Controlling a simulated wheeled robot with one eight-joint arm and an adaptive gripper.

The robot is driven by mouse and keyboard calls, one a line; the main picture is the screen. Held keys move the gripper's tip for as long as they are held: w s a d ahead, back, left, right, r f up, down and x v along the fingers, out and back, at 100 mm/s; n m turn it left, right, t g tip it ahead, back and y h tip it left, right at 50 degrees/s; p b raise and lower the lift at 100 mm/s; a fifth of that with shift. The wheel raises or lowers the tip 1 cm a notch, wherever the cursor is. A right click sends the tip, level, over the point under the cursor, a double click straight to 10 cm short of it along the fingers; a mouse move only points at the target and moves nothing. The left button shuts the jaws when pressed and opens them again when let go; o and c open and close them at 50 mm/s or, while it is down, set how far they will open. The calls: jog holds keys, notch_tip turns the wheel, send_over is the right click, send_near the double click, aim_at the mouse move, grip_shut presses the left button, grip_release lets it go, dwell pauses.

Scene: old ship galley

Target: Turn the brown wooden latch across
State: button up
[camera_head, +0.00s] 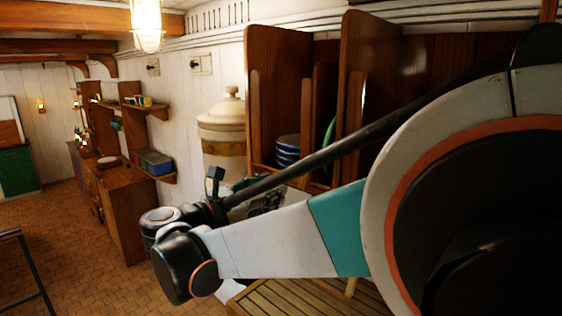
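I cannot make out the brown wooden latch in the head view. The brown wooden rack (277,80) with upright partitions stands right of centre, and my arm crosses in front of its lower and right parts. My arm reaches from the right edge to a dark wrist joint left of centre. A dark, partly hidden shape just right of the wrist may be my gripper (265,200). Its fingers cannot be made out, nor whether it touches anything.
Blue-rimmed stacked dishes (288,150) sit in the rack. A cream lidded crock (221,125) stands left of it. A slatted wooden surface (290,300) lies below my arm. A wooden cabinet (122,215) lines the wall farther left. The tiled floor (70,240) is open at left, with a dark metal frame (35,270) at the edge.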

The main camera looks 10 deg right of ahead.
jog(key=p+x, duration=0.1)
jog(key=x, duration=1.2)
jog(key=shift+w+d+r, duration=0.2)
jog(key=shift+w+r, duration=0.05)
jog(key=shift+w, duration=0.05)
grip_shut()
